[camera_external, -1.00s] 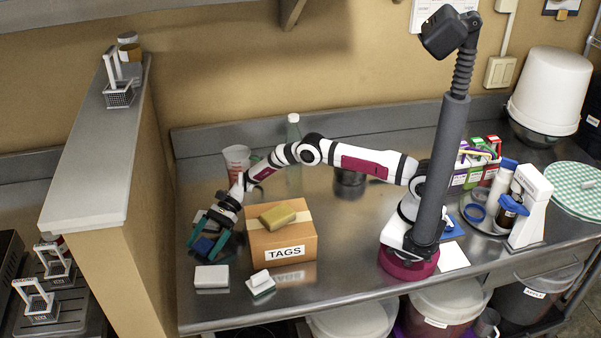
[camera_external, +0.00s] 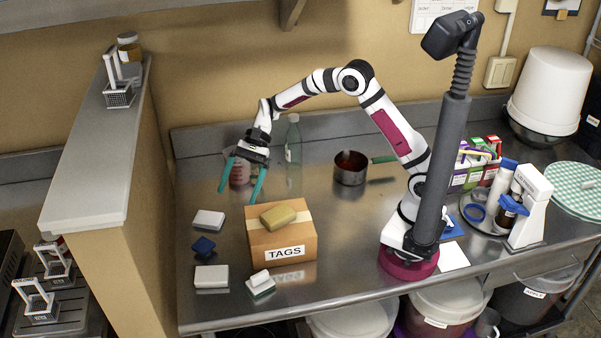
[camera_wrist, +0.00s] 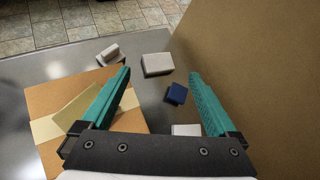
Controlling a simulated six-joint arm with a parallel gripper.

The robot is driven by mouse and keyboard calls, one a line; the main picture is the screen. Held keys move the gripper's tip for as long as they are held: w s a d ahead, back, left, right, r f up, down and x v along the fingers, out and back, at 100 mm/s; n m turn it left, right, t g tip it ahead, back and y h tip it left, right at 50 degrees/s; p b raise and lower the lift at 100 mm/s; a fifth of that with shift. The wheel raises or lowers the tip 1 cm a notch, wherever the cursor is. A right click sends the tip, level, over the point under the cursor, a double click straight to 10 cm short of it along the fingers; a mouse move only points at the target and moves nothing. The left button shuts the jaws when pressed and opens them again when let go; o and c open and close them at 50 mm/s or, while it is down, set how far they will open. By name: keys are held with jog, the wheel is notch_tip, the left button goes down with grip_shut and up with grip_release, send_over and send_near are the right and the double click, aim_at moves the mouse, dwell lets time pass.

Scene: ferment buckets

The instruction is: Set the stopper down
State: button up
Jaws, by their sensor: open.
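A small dark blue piece (camera_external: 203,246), which I take to be the stopper, rests on the steel counter left of the cardboard box. It also shows in the wrist view (camera_wrist: 176,93), between and beyond my fingers. My gripper (camera_external: 240,195) is open and empty, raised above the counter behind the box, up and to the right of the blue piece. Its two teal fingers are spread wide and point down; they frame the wrist view (camera_wrist: 160,73). Nothing touches the blue piece.
The cardboard box (camera_external: 284,240) marked TAGS carries a tan block (camera_external: 278,217). White blocks (camera_external: 208,220) (camera_external: 211,277) (camera_external: 261,284) lie around it. A measuring cup (camera_external: 240,172), bottle (camera_external: 293,140) and saucepan (camera_external: 350,172) stand behind. A partition wall (camera_external: 140,220) rises at left.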

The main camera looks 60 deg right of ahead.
jog(key=s+d+r+n+h, duration=0.2)
jog(key=s+d+r, duration=0.15)
jog(key=s, duration=0.35)
jog(key=s+d+r+n+h, duration=0.2)
jog(key=s+d, duration=0.2)
jog(key=s, duration=0.3)
jog(key=s+d+f+n+h, duration=0.1)
jog(key=s+d+n+h, duration=0.1)
jog(key=s+d, duration=0.2)
jog(key=s+d+f+n+t+h, duration=0.1)
jog(key=s+d, duration=0.4)
jog(key=s, duration=0.6)
jog(key=shift+s+d+f+n+h, duration=0.25)
jog(key=shift+f+n+h, duration=0.15)
jog(key=shift+h, duration=0.3)
